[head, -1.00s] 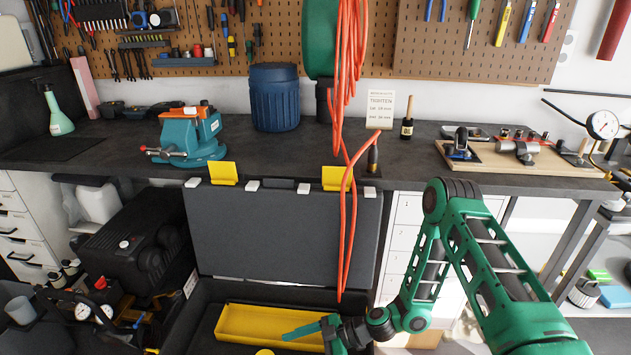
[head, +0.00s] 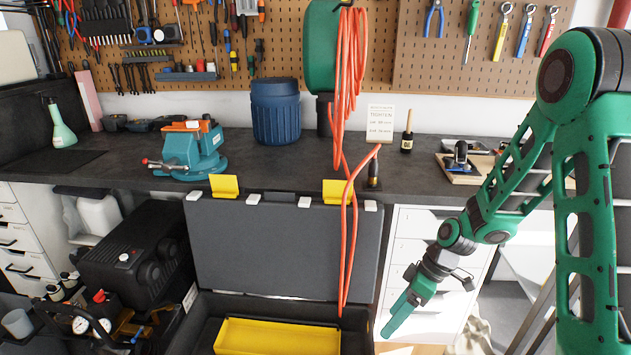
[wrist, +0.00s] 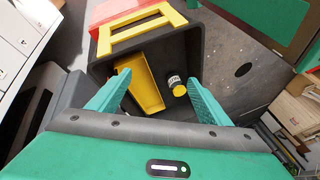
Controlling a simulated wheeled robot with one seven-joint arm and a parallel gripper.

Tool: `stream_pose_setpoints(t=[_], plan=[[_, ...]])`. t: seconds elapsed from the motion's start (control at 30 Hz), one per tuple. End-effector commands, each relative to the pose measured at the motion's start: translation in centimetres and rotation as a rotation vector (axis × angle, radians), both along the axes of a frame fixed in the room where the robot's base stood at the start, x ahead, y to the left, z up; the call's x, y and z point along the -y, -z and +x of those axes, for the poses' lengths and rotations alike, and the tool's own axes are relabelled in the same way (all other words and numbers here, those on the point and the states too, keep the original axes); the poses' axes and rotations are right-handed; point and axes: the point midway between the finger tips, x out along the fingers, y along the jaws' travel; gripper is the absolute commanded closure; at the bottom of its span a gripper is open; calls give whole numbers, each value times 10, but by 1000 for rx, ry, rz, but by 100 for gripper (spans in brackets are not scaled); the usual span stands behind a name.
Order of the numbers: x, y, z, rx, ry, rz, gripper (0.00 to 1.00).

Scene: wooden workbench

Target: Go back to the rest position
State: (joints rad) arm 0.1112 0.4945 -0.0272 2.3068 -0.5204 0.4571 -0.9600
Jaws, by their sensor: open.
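My gripper (head: 401,314) hangs in front of the white drawers in the head view, to the right of the open case, with its fingers pointing down. In the wrist view my gripper (wrist: 156,95) shows two green fingers spread apart with nothing held between them. The can does not show in the head view.
The case's grey lid (head: 280,245) stands upright against the workbench (head: 330,165). An orange hose (head: 350,230) hangs down in front of it. A teal vise (head: 190,148) and a blue barrel (head: 276,112) stand on the bench. White drawers (head: 415,255) are behind my gripper.

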Motion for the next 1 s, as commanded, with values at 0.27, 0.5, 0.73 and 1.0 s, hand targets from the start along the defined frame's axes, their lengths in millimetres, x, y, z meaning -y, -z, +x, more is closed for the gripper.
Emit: stream_pose_setpoints(t=[0.27,0.5,0.73,1.0], plan=[[79,-67,-27,-63,304,-211,28],[135,-120,-70,-116,615,-346,28],[177,-164,-125,-169,946,-428,28],[205,-200,-198,-243,1335,-459,28]])
